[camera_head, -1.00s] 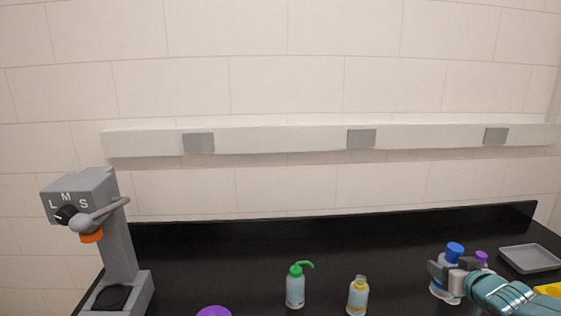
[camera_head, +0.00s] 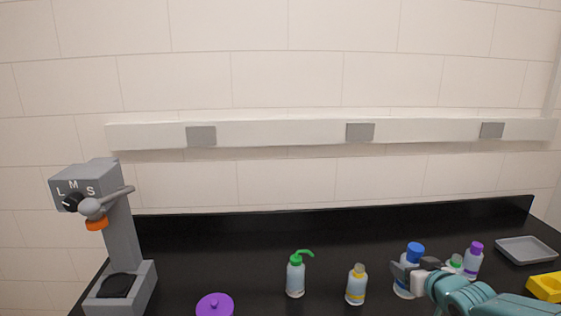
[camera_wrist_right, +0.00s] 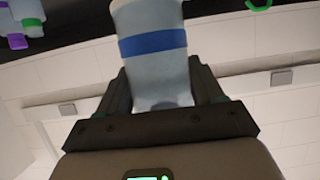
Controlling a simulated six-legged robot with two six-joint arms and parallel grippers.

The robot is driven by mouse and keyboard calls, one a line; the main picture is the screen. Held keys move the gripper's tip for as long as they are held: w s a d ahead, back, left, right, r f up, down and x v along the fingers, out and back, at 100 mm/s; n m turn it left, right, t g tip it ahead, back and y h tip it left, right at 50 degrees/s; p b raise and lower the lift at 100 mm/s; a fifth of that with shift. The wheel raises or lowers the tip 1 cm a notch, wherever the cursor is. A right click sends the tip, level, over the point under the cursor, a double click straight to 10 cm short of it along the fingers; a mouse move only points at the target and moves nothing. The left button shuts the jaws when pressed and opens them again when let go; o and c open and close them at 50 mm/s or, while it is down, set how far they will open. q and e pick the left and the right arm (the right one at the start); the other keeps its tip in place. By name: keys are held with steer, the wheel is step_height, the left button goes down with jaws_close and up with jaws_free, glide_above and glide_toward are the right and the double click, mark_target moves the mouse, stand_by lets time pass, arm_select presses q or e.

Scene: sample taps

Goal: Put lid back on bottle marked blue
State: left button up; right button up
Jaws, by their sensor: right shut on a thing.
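The blue-marked bottle (camera_head: 404,287) is pale, with a blue band, and stands roughly upright at the right of the black worktop. A blue lid (camera_head: 415,251) shows on its top; whether it is seated cannot be told. My right gripper (camera_head: 414,269) is shut around the upper part of this bottle. In the right wrist view the bottle (camera_wrist_right: 150,18) with its blue band stands between the fingers of my right gripper (camera_wrist_right: 160,90), and its lid is out of sight. Whether the bottle touches the worktop is unclear. My left gripper is not in view.
A yellow-marked bottle (camera_head: 356,290) and a green-spouted bottle (camera_head: 295,279) stand to the left. A purple-capped bottle (camera_head: 473,263) and a green-topped one (camera_head: 455,263) are close right. A grey tray (camera_head: 526,249), yellow object (camera_head: 546,286), purple lid (camera_head: 215,304) and grey machine (camera_head: 120,235) surround them.

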steer(key=s+a+f+n+y+b, duration=0.1)
steer(key=s+a+f, duration=0.15)
steer(key=a, duration=0.35)
steer(key=s+a+f+b, duration=0.1)
steer(key=a+f, duration=0.2)
steer(key=a, duration=0.3)
steer(key=s+a+f, duration=0.5)
steer(key=s+f, duration=0.1)
steer(key=d, duration=0.1)
steer(key=s+d+m+h, duration=0.1)
steer(key=d, duration=0.1)
steer(key=s+d+m+h, duration=0.1)
steer(key=shift+s+d+f+b, duration=0.2)
steer(key=shift+f+b, duration=0.15)
steer(key=shift+b, duration=0.05)
steer(key=shift+w+d, duration=0.1)
